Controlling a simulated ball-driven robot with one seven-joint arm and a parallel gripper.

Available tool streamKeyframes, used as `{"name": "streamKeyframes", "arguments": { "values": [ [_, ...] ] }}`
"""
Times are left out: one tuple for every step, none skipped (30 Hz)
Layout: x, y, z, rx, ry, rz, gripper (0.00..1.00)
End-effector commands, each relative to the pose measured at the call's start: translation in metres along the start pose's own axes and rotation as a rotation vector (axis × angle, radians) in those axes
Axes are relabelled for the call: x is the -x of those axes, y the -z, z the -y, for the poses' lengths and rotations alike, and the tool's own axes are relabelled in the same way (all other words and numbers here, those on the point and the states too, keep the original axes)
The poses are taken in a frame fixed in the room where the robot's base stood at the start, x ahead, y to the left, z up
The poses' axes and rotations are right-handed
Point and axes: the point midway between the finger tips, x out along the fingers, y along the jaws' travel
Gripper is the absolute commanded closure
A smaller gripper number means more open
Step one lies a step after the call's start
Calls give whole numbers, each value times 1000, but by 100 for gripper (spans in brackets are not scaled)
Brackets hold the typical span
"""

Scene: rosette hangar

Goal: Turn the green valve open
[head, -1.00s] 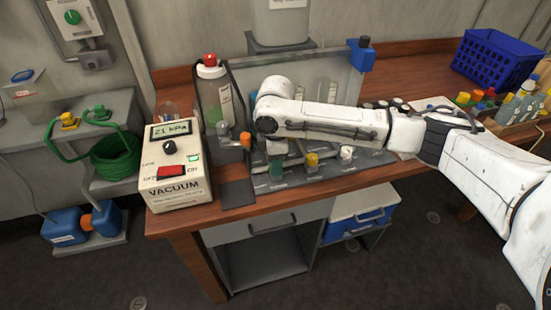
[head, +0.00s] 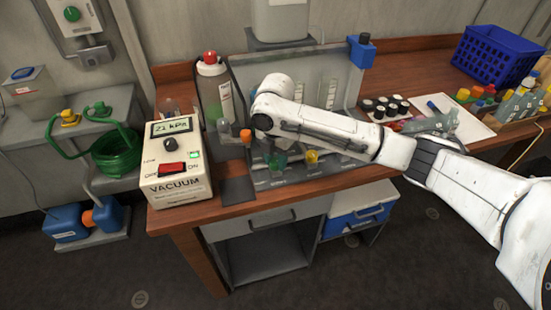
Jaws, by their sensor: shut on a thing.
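The green valve (head: 278,163) is on the grey rack on the wooden bench, below the end of my arm. Only part of its green handle shows. My gripper (head: 268,147) points down at it, largely hidden behind my white wrist. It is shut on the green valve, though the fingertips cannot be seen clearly. A yellow valve (head: 312,157) stands just right of it on the same rack. An orange-topped part (head: 246,136) stands to the left.
A vacuum box (head: 176,165) with a lit display and red switch stands left of the rack. A red-capped bottle (head: 213,95) is behind. Dark-capped vials (head: 385,107), a clipboard (head: 455,128) and a blue basket (head: 497,56) lie right, beyond my arm.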

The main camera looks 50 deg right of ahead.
Motion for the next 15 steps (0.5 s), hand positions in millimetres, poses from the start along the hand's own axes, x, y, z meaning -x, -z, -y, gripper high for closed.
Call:
{"name": "streamKeyframes", "arguments": {
  "values": [
    [0,1,0,21,-2,-1,95],
    [0,0,0,33,-2,-1,95],
    [0,0,0,46,-2,-1,95],
    [0,0,0,56,-2,-1,95],
    [0,0,0,64,-1,-1,95],
    [0,0,0,73,-1,-1,95],
    [0,0,0,80,-1,-1,95],
    [0,0,0,85,-1,-1,95],
    [0,0,0,90,-1,-1,95],
    [0,0,0,93,-1,-1,95],
    [0,0,0,96,-1,-1,95],
    [0,0,0,98,-1,-1,95],
    [0,0,0,100,-1,0,95],
    [0,0,0,101,-1,0,95],
    [0,0,0,102,-1,0,95]
  ]
}}
